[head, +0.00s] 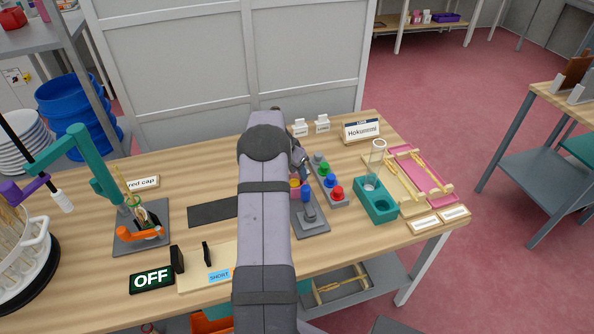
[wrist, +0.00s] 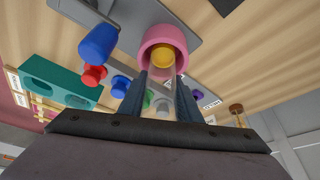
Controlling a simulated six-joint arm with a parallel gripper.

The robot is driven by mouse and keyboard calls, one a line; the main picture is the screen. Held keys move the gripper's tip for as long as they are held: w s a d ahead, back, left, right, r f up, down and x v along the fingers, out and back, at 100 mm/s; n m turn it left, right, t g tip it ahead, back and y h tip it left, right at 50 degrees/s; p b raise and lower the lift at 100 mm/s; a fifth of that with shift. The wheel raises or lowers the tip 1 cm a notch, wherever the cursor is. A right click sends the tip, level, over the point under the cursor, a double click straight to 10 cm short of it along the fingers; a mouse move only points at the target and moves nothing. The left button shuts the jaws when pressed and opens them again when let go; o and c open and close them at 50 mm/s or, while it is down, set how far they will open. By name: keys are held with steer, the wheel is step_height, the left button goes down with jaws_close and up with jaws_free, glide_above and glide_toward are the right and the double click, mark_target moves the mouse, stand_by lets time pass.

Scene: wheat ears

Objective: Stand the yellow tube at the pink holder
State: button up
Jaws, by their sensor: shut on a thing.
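My gripper (wrist: 161,80) is shut on the yellow tube (wrist: 162,56), with one dark finger on each side of it. In the wrist view, the yellow end lies within the outline of the pink holder (wrist: 178,36), a thick round ring on a grey base plate (wrist: 125,12). I cannot tell whether the tube rests on the holder's floor or is just held in its opening. In the head view my arm covers most of this spot, and only a little pink and yellow shows beside the arm.
A teal block (head: 381,211) with a clear tube (head: 377,158) stands further right. A dark mat (head: 212,211) lies left.

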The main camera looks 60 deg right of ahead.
steer(key=shift+f, duration=0.2)
steer(key=o, duration=1)
steer(key=shift+s+a, duration=0.1)
steer(key=shift+r+p, duration=0.7)
steer(key=shift+r+b, duration=0.3)
steer(key=shift+b, duration=0.2)
steer(key=b+v, duration=0.3)
steer(key=v, duration=0.8)
steer(key=shift+r, duration=0.15)
